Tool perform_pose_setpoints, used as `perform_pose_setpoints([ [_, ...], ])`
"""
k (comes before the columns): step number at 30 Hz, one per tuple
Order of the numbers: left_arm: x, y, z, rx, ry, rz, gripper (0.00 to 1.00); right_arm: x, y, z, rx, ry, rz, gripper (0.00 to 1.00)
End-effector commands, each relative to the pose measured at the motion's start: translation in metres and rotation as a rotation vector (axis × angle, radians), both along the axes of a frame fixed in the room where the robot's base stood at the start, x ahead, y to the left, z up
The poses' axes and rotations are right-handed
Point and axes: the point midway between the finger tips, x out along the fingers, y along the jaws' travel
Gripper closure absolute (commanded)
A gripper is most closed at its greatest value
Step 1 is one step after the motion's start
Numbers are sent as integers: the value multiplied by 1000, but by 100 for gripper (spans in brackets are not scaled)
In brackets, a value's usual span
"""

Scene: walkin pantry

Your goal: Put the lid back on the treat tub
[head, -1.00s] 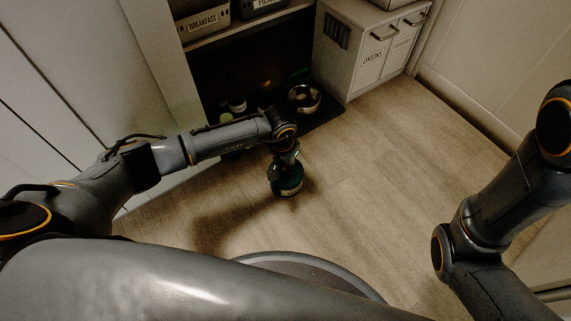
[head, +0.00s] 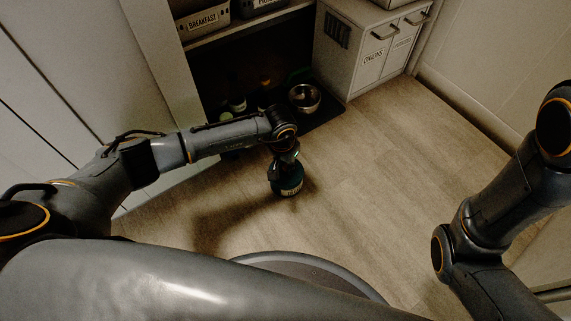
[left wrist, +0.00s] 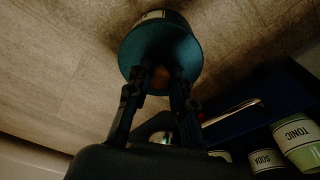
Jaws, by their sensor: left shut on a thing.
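The dark teal treat tub (head: 290,188) stands on the wood floor below my left gripper (head: 286,167), with a pale label on its side. In the left wrist view, the teal round lid (left wrist: 160,45) covers the tub's top, and part of the tub's label (left wrist: 155,14) shows beyond it. My left gripper is shut on the small brown knob (left wrist: 160,75) in the lid's middle, one finger on each side. I cannot tell whether the lid is fully seated on the rim. My right arm shows at the right, but its gripper is out of view.
A metal bowl (head: 305,98) and several dark-lit bottles stand on a dark mat under the shelf. A white cabinet (head: 362,50) stands behind to the right. The left wrist view shows tonic (left wrist: 298,145) and soda (left wrist: 268,161) containers close by. Floor right of the tub is clear.

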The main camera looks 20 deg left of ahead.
Motion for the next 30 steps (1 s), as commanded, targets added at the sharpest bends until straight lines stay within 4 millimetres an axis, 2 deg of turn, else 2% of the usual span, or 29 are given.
perform_pose_setpoints([
  [12,0,0,0,0,-1,1,100,0,0,-1,0,0,0,61],
  [13,0,0,0,0,-1,1,76,0,0,-1,0,0,0,61],
  [15,0,0,0,0,-1,1,61,0,0,-1,0,0,0,61],
  [17,0,0,0,0,-1,1,51,0,0,-1,0,0,0,61],
  [23,0,0,0,0,0,1,51,0,0,-1,0,0,0,61],
  [27,0,0,0,0,0,1,28,0,0,-1,0,0,0,61],
  [30,0,0,0,0,0,1,28,0,0,-1,0,0,1,61],
])
